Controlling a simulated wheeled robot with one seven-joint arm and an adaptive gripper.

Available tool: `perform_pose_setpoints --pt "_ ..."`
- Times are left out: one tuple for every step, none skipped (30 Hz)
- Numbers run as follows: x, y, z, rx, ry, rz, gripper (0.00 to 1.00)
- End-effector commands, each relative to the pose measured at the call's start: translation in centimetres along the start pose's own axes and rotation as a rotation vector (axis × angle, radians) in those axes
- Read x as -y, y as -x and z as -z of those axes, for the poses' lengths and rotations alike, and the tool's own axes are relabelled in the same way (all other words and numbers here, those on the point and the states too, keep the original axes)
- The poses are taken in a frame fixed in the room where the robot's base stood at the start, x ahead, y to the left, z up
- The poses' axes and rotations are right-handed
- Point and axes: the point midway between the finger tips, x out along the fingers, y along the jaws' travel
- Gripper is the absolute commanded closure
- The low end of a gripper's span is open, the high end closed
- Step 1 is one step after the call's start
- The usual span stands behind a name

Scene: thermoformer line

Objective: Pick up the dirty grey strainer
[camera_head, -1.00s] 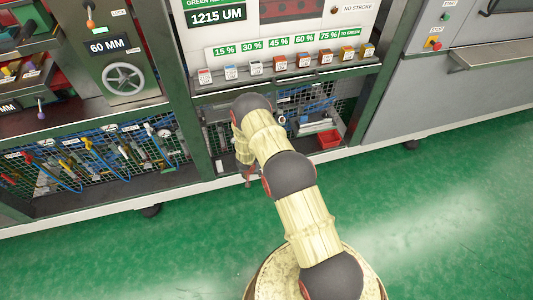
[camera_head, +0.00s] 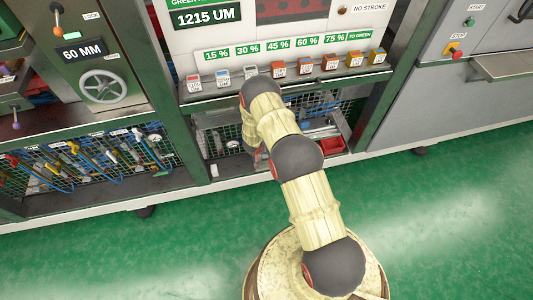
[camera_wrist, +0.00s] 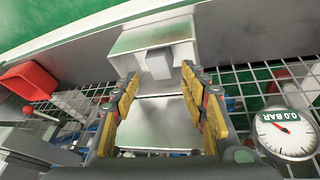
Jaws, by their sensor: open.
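In the wrist view my gripper (camera_wrist: 160,76) is open, with its yellow-padded fingers spread on either side. Straight ahead is a grey, boxy metal piece (camera_wrist: 140,40) with brownish stains on its upper face and a small lighter block on its front. It may be the dirty grey strainer, but I cannot tell for sure. A plain grey metal face (camera_wrist: 160,125) shows between the fingers. I see no contact between the fingers and the boxy piece. In the head view my arm hides this spot, and the gripper is mostly hidden behind it.
A pressure gauge (camera_wrist: 285,132) is at the right of the wrist view. A red bin (camera_wrist: 28,80) is at the left, also in the head view (camera_head: 333,146). Wire mesh and the machine frame surround the low bay. Small labelled blocks (camera_head: 278,70) line the shelf above. Green floor is clear.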

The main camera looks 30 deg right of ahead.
Motion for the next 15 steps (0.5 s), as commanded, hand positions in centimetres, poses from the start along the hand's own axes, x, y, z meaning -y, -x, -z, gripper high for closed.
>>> perform_pose_setpoints --pt "0.0 -0.7 -0.2 0.001 0.0 0.0 0.56" --pt "0.0 -1.0 -0.2 0.001 0.0 -0.001 0.56" --pt "0.0 -1.5 -0.2 0.002 -0.001 -0.001 0.56" --pt "0.0 -1.9 -0.2 0.002 -0.002 -0.001 0.56" --pt "0.0 -2.1 -0.2 0.002 -0.002 -0.001 0.56" --pt "0.0 -2.5 -0.2 0.002 -0.001 -0.001 0.56" --pt "0.0 -2.7 -0.2 0.002 -0.001 -0.001 0.56" --pt "0.0 -3.0 -0.2 0.001 -0.001 -0.001 0.56" --pt "0.0 -3.4 -0.1 0.001 -0.001 0.0 0.56" --pt "0.1 -3.8 -0.1 0.0 -0.002 0.0 0.56" --pt "0.1 -4.2 -0.1 0.0 -0.002 0.0 0.56" --pt "0.1 -4.8 -0.1 0.001 -0.002 0.0 0.56" --pt "0.1 -5.3 -0.1 0.001 -0.002 0.0 0.56" --pt "0.1 -5.7 -0.1 0.001 -0.001 0.0 0.56" --pt "0.1 -6.2 0.0 0.002 -0.002 0.0 0.56"
